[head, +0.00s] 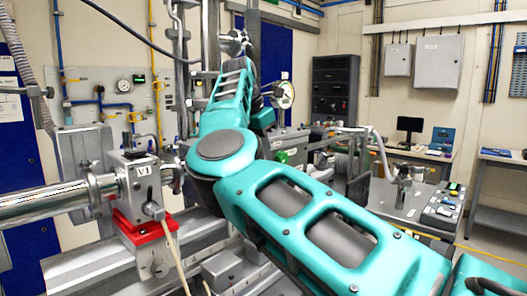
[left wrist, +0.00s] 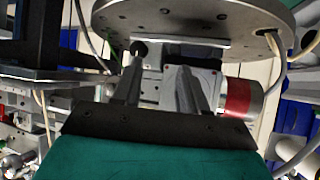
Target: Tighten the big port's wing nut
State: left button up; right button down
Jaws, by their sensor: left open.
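In the left wrist view my left gripper (left wrist: 160,72) is open, with two grey fingers reaching up from its dark palm. A grey metal block shows behind and between the fingers, and I cannot tell whether they touch it. A small black ball knob (left wrist: 140,47) is by the left fingertip. A large round metal plate (left wrist: 190,14) lies above the fingers. I cannot pick out the big port or its wing nut in either view. In the head view a teal arm of mine crosses the middle and covers much behind it; no gripper can be made out there.
In the head view a steel beam pipe (head: 45,203) runs into a valve block marked V1 (head: 140,182) on a red base (head: 142,228). A bench with instruments (head: 425,205) stands right. In the wrist view a red-banded cylinder (left wrist: 240,98) and loose cables are close to the gripper.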

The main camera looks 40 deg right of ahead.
jog(key=shift+w+r+m+g, duration=0.15)
jog(key=shift+m+g, duration=0.55)
jog(key=shift+m, duration=1.2)
jog(key=c, duration=1.6)
grip_release()
